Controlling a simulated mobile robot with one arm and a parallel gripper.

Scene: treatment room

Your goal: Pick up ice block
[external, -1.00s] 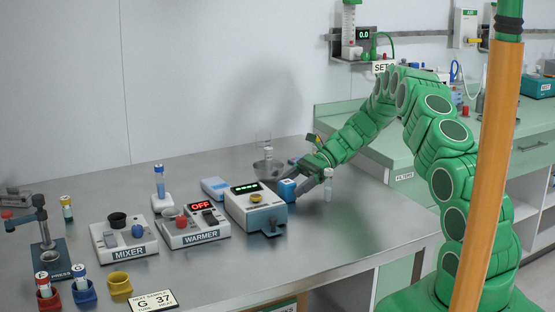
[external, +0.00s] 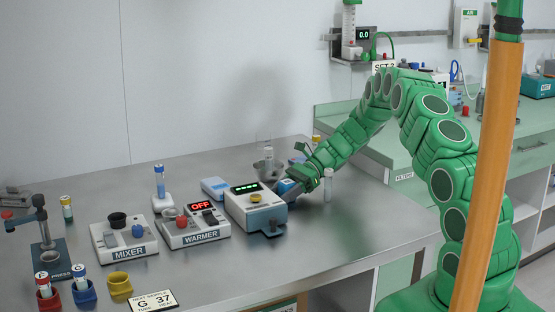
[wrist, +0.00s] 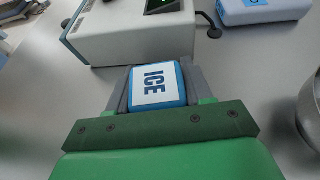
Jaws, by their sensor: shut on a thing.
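The ice block is a small blue block with a white top lettered "ICE" (wrist: 158,86). In the wrist view it sits between the two grey fingers of my gripper (wrist: 157,88), which is shut on it. In the external view the ice block (external: 287,187) shows beside the right end of a white device with a green display, partly hidden by my gripper (external: 294,187). My gripper reaches down to it from the right. I cannot tell whether the block still touches the table.
The white device (external: 255,208) stands close to the left of my gripper. A capped tube (external: 328,184) stands close on the right. A metal bowl (external: 267,170) with a tube is behind. A blue-white box (external: 215,187) lies behind the device. The front right table is clear.

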